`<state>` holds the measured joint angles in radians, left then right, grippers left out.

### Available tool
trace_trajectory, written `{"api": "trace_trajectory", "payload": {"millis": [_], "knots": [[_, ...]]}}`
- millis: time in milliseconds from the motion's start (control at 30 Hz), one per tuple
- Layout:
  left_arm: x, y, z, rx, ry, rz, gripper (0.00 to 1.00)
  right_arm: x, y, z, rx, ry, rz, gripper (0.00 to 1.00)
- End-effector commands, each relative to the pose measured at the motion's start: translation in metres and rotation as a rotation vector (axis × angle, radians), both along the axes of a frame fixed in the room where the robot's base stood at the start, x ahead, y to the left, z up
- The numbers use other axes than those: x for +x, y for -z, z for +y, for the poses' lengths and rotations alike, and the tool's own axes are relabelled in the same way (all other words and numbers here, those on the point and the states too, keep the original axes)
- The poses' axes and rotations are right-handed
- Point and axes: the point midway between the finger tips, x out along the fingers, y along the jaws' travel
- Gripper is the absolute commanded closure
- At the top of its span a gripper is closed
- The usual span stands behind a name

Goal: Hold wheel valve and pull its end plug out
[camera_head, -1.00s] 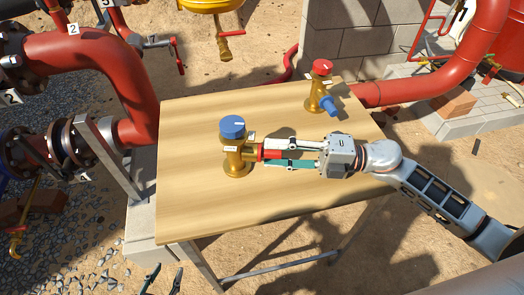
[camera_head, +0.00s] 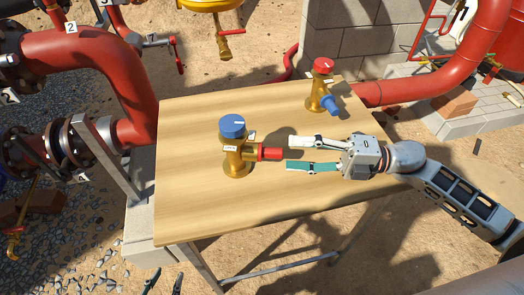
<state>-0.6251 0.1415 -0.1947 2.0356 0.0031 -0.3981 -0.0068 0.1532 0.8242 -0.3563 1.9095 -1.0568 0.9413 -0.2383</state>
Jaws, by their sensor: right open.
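A brass valve (camera_head: 238,163) with a blue wheel (camera_head: 232,127) stands upright on the wooden table. Its red end plug (camera_head: 270,154) sticks out to the right and sits in the valve body. A second brass valve (camera_head: 316,92) with a red wheel (camera_head: 323,65) and a blue end plug (camera_head: 329,104) stands farther back on the right. My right gripper (camera_head: 290,154) is open and empty, its fingertips just right of the red plug and apart from it. My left gripper (camera_head: 164,282) shows only its two spread fingertips at the bottom edge, below the table.
The wooden table (camera_head: 195,205) is bare apart from the two valves, with free room at its left and front. Large red pipes (camera_head: 115,60) stand on the left, and another red pipe (camera_head: 430,82) runs behind on the right. A block wall (camera_head: 345,40) stands behind.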

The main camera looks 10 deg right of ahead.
Motion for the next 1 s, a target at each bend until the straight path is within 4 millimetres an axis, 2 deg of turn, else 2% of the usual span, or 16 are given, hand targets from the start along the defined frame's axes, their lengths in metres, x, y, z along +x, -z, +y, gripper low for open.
{"api": "trace_trajectory", "payload": {"millis": [200, 667, 833, 1000], "knots": [[-0.005, 0.007, 0.0, 0.0, 0.0, 0.012, 0.64, -0.005, 0.001, -0.018, 0.0, 0.001, 0.003, 0.47], [-0.003, 0.007, -0.001, -0.001, 0.002, 0.01, 0.64, -0.007, 0.001, -0.024, -0.001, 0.0, 0.001, 0.47], [-0.003, 0.006, -0.001, 0.0, 0.001, 0.009, 0.64, -0.013, 0.001, -0.047, -0.003, 0.001, 0.003, 0.47], [-0.003, 0.006, -0.001, 0.0, 0.001, 0.009, 0.64, -0.023, 0.002, -0.081, -0.004, 0.002, 0.005, 0.47]]}}
